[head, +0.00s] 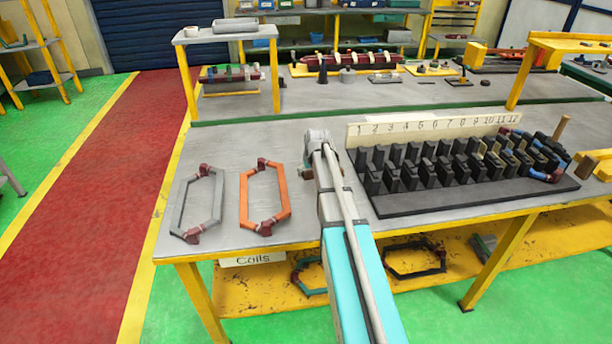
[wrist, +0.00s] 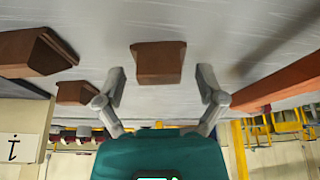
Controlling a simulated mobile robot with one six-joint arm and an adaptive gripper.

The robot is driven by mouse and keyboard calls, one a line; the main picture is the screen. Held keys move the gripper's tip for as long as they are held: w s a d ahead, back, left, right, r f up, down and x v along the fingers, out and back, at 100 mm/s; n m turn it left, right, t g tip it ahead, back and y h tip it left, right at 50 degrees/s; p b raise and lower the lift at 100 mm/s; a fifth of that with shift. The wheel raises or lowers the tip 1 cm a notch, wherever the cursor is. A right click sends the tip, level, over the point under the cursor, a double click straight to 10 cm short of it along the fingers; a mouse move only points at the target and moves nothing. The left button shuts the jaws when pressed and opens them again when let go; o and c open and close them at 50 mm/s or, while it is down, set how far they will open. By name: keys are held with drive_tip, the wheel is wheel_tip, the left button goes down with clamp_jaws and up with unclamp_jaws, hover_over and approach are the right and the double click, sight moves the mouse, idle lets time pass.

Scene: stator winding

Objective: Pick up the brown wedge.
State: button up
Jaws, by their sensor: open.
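A brown wedge (wrist: 158,64) sits on the grey tabletop in the upper middle of the wrist view. My gripper (wrist: 161,80) is open, with one finger on each side of this wedge in the picture; I see no contact. Two more brown wedges (wrist: 36,52) (wrist: 77,93) are at the left of the wrist view, outside the fingers. In the head view my own arm covers the gripper and the spot around it, and I cannot make out the wedge there.
A black rack of upright dark blocks (head: 470,190) with a numbered board (head: 432,126) behind it stands to the right of my arm. A grey coil (head: 180,208) and an orange coil (head: 243,206) lie on the left. An orange-brown bar (wrist: 280,84) crosses the wrist view's right side.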

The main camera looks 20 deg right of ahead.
clamp_jaws()
idle(0.4)
drive_tip(key=shift+r, duration=0.15)
wheel_tip(320, 180, up, 2)
drive_tip(key=shift+p, duration=1.15)
drive_tip(key=s+r+p, duration=1)
drive_tip(key=s, duration=0.4)
drive_tip(key=shift+a+r+p, duration=0.2)
drive_tip(key=shift+r+p, duration=0.15)
drive_tip(key=shift+s, duration=0.1)
